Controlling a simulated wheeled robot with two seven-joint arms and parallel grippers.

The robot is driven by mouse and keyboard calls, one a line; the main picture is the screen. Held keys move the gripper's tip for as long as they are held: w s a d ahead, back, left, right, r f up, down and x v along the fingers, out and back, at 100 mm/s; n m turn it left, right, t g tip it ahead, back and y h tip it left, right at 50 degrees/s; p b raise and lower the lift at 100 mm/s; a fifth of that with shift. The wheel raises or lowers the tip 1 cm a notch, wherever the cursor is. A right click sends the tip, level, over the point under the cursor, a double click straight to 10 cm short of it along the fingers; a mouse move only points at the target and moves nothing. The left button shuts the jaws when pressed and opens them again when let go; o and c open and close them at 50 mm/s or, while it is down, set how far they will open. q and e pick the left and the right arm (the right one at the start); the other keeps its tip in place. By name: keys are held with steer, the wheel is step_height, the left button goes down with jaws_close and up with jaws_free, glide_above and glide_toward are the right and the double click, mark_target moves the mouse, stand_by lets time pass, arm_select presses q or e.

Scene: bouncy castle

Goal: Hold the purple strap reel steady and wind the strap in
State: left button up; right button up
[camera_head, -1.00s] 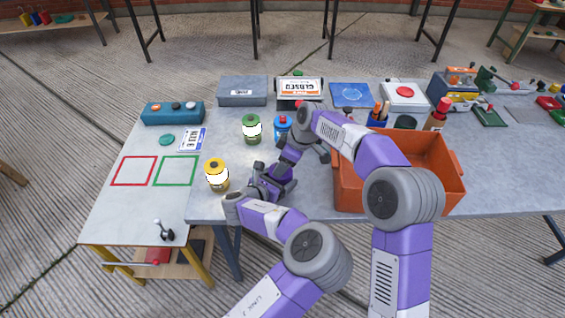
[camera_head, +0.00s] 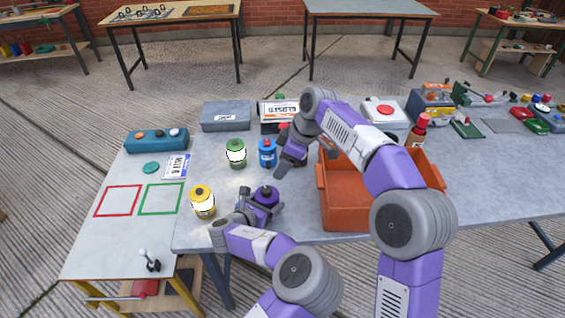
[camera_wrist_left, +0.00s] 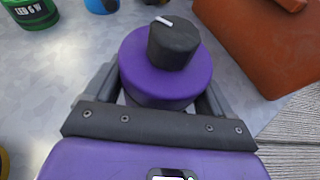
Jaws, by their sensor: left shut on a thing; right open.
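The purple strap reel (camera_head: 266,195) stands upright on the table near its front edge. In the left wrist view the reel (camera_wrist_left: 165,82) has a round purple body with a dark knob (camera_wrist_left: 173,42) on top, marked by a white line. My left gripper (camera_head: 262,203) is shut on the reel's body, one finger on each side; it also shows in the left wrist view (camera_wrist_left: 160,100). My right gripper (camera_head: 290,158) is open and empty, above the table behind the reel and left of the orange crate. No loose strap can be made out.
A yellow reel (camera_head: 203,203), a green reel (camera_head: 236,155) and a blue reel (camera_head: 267,154) stand left of and behind the purple one. The orange crate (camera_head: 345,210) is close on the right. Red and green outlined squares (camera_head: 118,201) lie clear at left.

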arm_select(q)
steer(key=o, duration=1.2)
